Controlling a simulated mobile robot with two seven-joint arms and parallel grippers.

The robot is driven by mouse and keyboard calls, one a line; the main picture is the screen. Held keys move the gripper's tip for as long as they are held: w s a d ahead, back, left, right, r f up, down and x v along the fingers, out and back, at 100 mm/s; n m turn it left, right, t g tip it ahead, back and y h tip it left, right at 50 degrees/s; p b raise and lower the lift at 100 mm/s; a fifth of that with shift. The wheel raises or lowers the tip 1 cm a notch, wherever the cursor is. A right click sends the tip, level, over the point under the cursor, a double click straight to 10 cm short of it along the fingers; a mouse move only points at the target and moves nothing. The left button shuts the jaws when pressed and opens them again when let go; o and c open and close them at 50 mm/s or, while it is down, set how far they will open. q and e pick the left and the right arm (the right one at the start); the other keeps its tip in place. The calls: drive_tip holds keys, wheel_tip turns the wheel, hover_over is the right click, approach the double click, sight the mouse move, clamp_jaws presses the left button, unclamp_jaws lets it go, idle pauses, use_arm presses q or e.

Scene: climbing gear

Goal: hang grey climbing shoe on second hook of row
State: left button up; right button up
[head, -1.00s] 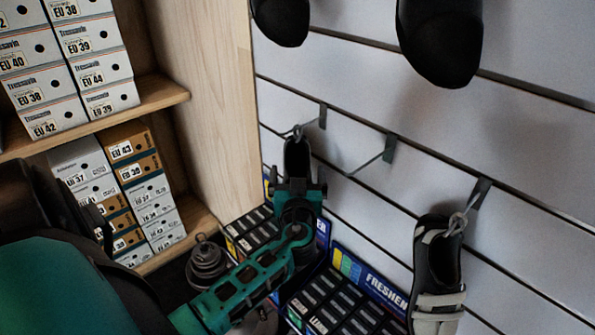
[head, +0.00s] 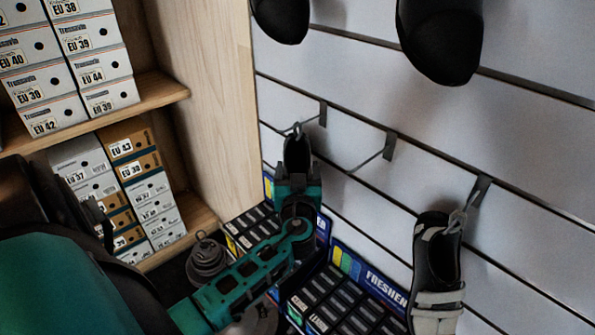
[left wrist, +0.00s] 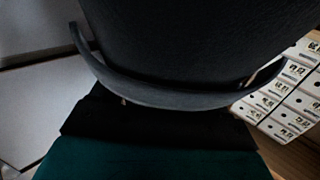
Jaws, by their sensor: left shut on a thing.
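A dark grey-black climbing shoe (head: 297,150) is upright at the first hook (head: 322,113) of the row, with its pull loop at that hook's tip. I cannot tell whether the hook bears its weight. My left gripper (head: 297,176) is shut on this shoe from below and hides its lower part. In the left wrist view the dark shoe (left wrist: 190,45) fills most of the picture, very close. The second hook (head: 388,148) is bare. My right gripper is not in view.
A black shoe with pale straps (head: 437,275) hangs by its loop on the third hook (head: 479,190). Black shoes (head: 440,40) stick out above. Freshener display boxes (head: 340,305) stand below the hooks. A wooden shelf (head: 165,98) with shoe boxes is at the left.

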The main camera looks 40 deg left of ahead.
use_arm(q)
drive_tip(key=shift+c, duration=0.5)
drive_tip(key=shift+s+r, duration=0.2)
drive_tip(key=shift+r, duration=0.5)
drive_tip(key=shift+s+a+r, duration=0.1)
drive_tip(key=shift+s+a, duration=0.05)
drive_tip(key=shift+s, duration=1.6)
drive_tip(key=shift+s+a+b, duration=0.15)
drive_tip(key=shift+s+b, duration=0.5)
drive_tip(key=shift+s, duration=1.1)
